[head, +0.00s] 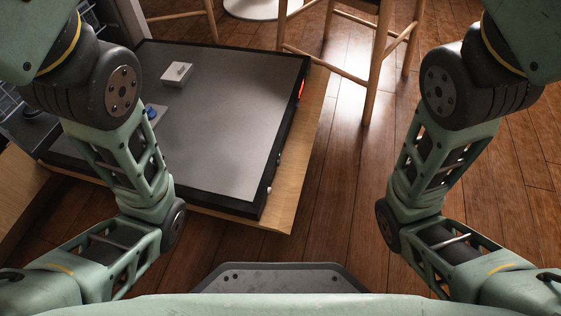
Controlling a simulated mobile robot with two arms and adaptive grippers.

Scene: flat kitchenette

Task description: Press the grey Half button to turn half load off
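A dishwasher door (225,125) lies open and flat at the left centre, its grey inner panel facing up. Its black control edge (287,135) faces right and is seen at a steep angle. On this edge are a red lit display (301,88), a small green light (279,158) and a small pale spot (269,190) near the near corner. The grey Half button cannot be told apart at this angle. My two arms are folded at the left and right of the picture. Neither gripper is in view.
A wooden front panel (308,150) borders the door. A white dispenser box (176,74) and a blue cap (151,112) are on the panel. Wooden stools (375,60) stand behind. The wooden floor (340,190) right of the door is clear.

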